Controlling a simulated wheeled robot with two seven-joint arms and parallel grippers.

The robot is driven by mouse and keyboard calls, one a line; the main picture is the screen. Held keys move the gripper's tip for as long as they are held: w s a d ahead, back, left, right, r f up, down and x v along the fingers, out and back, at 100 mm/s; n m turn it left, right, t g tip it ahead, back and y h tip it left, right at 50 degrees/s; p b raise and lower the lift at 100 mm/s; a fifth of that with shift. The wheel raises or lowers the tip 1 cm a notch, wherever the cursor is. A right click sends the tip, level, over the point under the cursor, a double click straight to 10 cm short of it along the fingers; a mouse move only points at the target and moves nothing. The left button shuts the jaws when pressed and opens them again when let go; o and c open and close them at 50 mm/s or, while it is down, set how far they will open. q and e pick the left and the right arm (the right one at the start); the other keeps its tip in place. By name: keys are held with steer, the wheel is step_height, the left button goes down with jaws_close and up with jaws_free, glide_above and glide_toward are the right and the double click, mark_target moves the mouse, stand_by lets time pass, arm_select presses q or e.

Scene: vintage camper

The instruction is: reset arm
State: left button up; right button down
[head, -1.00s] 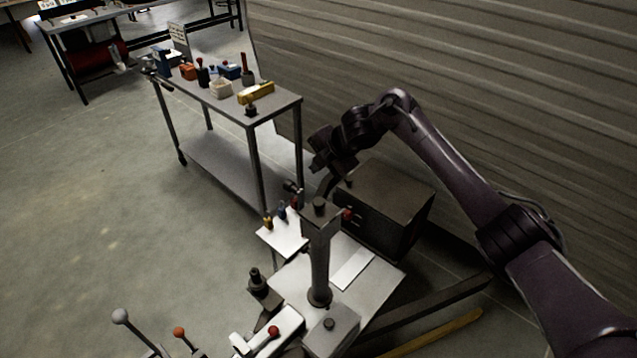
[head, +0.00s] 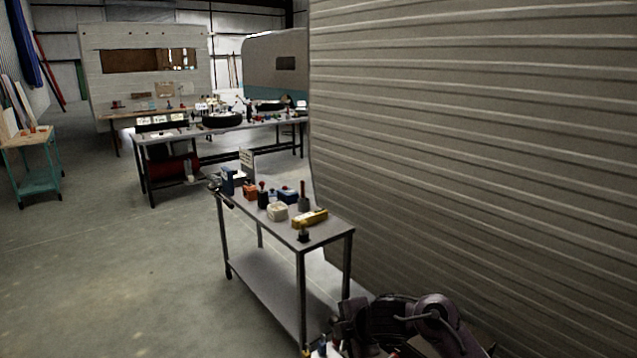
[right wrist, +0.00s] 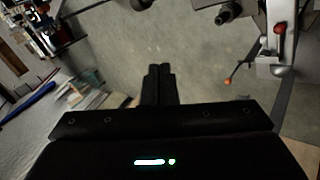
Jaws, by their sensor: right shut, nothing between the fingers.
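My right gripper (right wrist: 159,72) is in the right wrist view, its two dark fingers closed together with nothing between them. It hangs over a grey floor, apart from any object. In the head view only dark parts of my right arm show at the bottom right edge; the fingertips cannot be made out there. My left gripper is in neither current view.
In the head view a metal cart (head: 335,233) stands ahead, with a yellow tool (head: 310,217) and several small items on top. A ribbed wall (head: 470,150) closes the right side. Floor (head: 120,270) is clear at left. A red-knobbed lever (right wrist: 279,28) shows in the wrist view.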

steer(key=s+d+f+m+g+h, duration=0.1)
steer(key=s+d+f+m, duration=0.1)
steer(key=s+d+m, duration=0.65)
steer(key=s+d+f+m+g+h, duration=0.15)
steer(key=s+m, duration=0.35)
steer(key=s, duration=0.8)
steer(key=s+d+f+m+g+h, duration=0.1)
steer(key=s+d+f+m+h, duration=0.2)
steer(key=s+m, duration=0.5)
steer(key=s+d+f+n+g+y, duration=0.1)
steer(key=s+f, duration=0.1)
steer(key=f, duration=1.3)
steer(key=s+f+n+g, duration=0.1)
steer(key=s+f, duration=0.2)
steer(key=f, duration=1.2)
steer(key=s+d+f, duration=0.2)
steer(key=s+f, duration=0.7)
steer(key=s+d+f, duration=0.2)
steer(key=s+f, duration=0.7)
steer(key=s, duration=0.1)
steer(key=shift+f+g, duration=0.15)
steer(key=shift+g, duration=0.2)
steer(key=shift+s, duration=0.1)
